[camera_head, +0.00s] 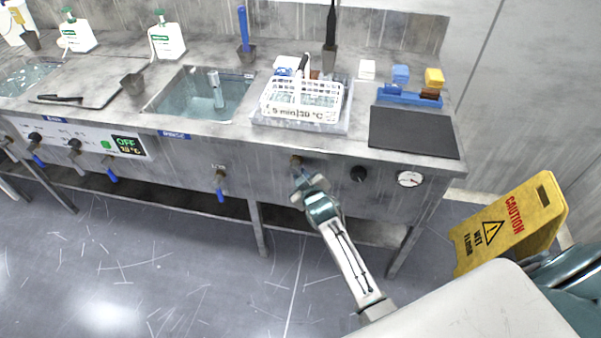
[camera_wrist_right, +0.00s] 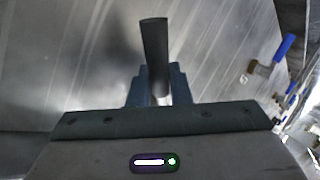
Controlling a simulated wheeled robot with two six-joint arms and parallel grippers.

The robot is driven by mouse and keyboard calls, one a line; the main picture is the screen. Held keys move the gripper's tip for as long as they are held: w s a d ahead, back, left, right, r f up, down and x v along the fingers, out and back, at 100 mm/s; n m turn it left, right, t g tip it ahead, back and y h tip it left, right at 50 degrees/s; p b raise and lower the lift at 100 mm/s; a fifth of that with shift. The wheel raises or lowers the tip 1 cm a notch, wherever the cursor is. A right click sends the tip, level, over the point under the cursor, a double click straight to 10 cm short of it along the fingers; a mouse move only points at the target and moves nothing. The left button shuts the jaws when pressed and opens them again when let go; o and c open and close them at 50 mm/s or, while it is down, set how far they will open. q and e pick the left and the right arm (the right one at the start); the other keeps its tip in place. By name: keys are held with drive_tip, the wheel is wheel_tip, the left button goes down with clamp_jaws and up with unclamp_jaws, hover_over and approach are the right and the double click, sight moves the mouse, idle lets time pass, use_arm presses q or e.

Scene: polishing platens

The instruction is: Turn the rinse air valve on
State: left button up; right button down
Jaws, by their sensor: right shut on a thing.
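A small brass valve (camera_head: 296,160) sits on the front panel of the bench, below the white rack. My right gripper (camera_head: 307,184) is at this valve and covers most of it. In the right wrist view, the fingers (camera_wrist_right: 156,88) are shut on a dark, flat valve handle (camera_wrist_right: 154,42), whose end stands out beyond the fingers. The handle's full angle and the valve's label cannot be read. My left gripper is not in view.
Another valve with a blue handle (camera_head: 221,192) hangs to the left; its blue handle also shows in the right wrist view (camera_wrist_right: 284,48). A black knob (camera_head: 358,174) and a round gauge (camera_head: 410,179) are to the right. A yellow caution sign (camera_head: 508,226) stands on the floor.

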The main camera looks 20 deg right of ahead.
drive_tip(key=n+g+p, duration=0.1)
drive_tip(key=p, duration=0.1)
drive_tip(key=r+n+h+p, duration=0.1)
drive_tip(key=p, duration=0.1)
drive_tip(key=r+g+h+p, duration=0.1)
drive_tip(key=p, duration=0.1)
drive_tip(key=shift+s+d+n+g+p, duration=0.25)
drive_tip(key=shift+d+n+g+p, duration=0.05)
drive_tip(key=shift+d+n+p, duration=0.1)
drive_tip(key=shift+s+d+r+n+g+h+p, duration=0.1)
drive_tip(key=shift+r+n+g+h+p, duration=0.1)
drive_tip(key=shift+n+g+h+p, duration=0.3)
drive_tip(key=shift+s+d+r+n+g+h+p, duration=0.1)
drive_tip(key=shift+r+n+g+h+p, duration=0.1)
drive_tip(key=shift+n+h+p, duration=0.45)
drive_tip(key=c, duration=1.6)
unclamp_jaws()
drive_tip(key=shift+c, duration=0.2)
